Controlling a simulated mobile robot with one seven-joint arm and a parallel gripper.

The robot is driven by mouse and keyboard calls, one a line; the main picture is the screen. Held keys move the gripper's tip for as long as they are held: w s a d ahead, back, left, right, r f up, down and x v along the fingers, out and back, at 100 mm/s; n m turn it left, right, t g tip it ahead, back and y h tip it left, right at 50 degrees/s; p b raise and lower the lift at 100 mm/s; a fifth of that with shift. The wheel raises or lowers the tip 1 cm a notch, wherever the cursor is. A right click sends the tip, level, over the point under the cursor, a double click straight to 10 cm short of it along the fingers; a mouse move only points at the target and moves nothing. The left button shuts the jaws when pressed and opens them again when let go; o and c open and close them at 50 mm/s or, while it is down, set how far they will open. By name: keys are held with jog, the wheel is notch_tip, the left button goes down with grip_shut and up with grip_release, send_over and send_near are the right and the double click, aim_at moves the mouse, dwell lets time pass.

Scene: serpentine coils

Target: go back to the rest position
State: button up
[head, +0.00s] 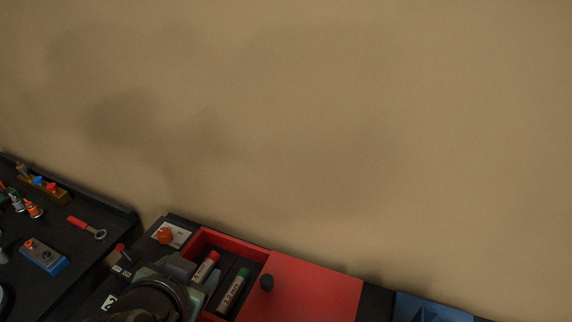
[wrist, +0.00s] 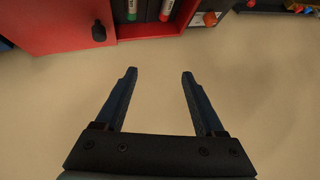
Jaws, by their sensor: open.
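My gripper (wrist: 159,72) shows in the wrist view with its two dark fingers spread apart and nothing between them. Plain beige surface lies behind the fingers. Beyond the fingertips is a red box (wrist: 50,24) with a black knob. In the head view my arm's end is at the bottom, in front of the red box (head: 318,284); the fingers cannot be made out there.
The box's open part holds a red-capped tube (head: 205,267) and a green-capped tube (head: 234,291). A blue item (head: 432,308) is to the right. The wall is bare.

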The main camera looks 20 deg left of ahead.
jog(key=w+d+r+t, duration=0.3)
jog(key=d+r+t, duration=0.1)
jog(key=r, duration=0.5)
jog(key=w+d+r+t, duration=0.3)
jog(key=d+r, duration=0.1)
jog(key=r, duration=0.5)
jog(key=w+d+r+t, duration=0.3)
jog(key=d+r+t, duration=0.15)
jog(key=r, duration=0.35)
jog(key=s+d+r+t+h, duration=0.1)
jog(key=s+d+r+t, duration=0.1)
jog(key=r, duration=0.3)
jog(key=s+d+r+t+h, duration=0.1)
jog(key=s+d+r+t, duration=0.1)
jog(key=d+r, duration=0.3)
jog(key=s+d+r+t+h+b, duration=0.1)
jog(key=s+d+r+t, duration=0.2)
jog(key=r, duration=0.3)
jog(key=shift+s+d+r+n, duration=0.35)
jog(key=shift+s+d+n, duration=0.1)
jog(key=shift+s, duration=0.25)
